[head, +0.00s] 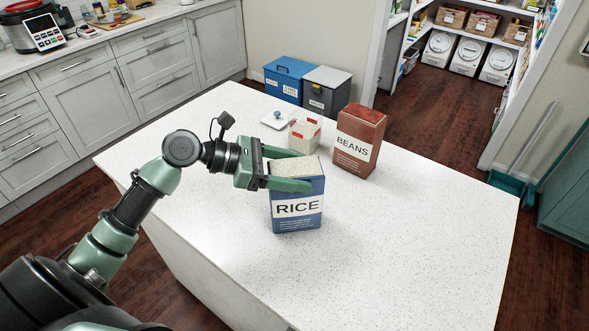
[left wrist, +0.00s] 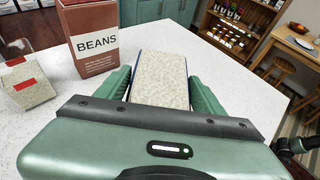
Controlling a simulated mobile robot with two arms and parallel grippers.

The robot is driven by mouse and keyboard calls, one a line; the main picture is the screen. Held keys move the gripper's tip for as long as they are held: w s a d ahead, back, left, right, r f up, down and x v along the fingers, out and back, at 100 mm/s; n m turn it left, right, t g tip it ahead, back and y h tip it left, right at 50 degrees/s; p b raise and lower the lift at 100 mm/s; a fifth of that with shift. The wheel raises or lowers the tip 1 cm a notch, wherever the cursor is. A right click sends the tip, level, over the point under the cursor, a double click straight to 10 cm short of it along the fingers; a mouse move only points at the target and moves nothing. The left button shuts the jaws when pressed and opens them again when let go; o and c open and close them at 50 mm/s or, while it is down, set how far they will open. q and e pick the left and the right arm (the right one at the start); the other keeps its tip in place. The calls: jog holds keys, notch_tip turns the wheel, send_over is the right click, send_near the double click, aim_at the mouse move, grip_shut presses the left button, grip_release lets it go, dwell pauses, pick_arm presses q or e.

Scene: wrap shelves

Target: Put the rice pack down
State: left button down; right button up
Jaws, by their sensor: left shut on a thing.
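The rice pack (head: 297,207) is a blue box with a white RICE label and a speckled pale top. It is upright at the white island top (head: 420,225); I cannot tell for sure whether its base touches the surface. My left gripper (head: 300,172) is shut on it near its top, one finger on each side. In the left wrist view the pack's pale top (left wrist: 160,80) shows between the green fingers (left wrist: 160,88). My right gripper is in neither view.
A red-brown BEANS box (head: 358,140) stands behind and right of the rice pack. A small clear container with red clips (head: 304,136) and a white lid (head: 277,119) are behind it. The island is bare to the right and front. Blue (head: 290,79) and grey bins (head: 327,90) stand beyond.

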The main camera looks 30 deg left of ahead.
pick_arm(q)
jog(key=shift+c, duration=1.1)
grip_release()
jog(key=shift+f, duration=0.1)
jog(key=b+v, duration=0.2)
jog(key=v, duration=1)
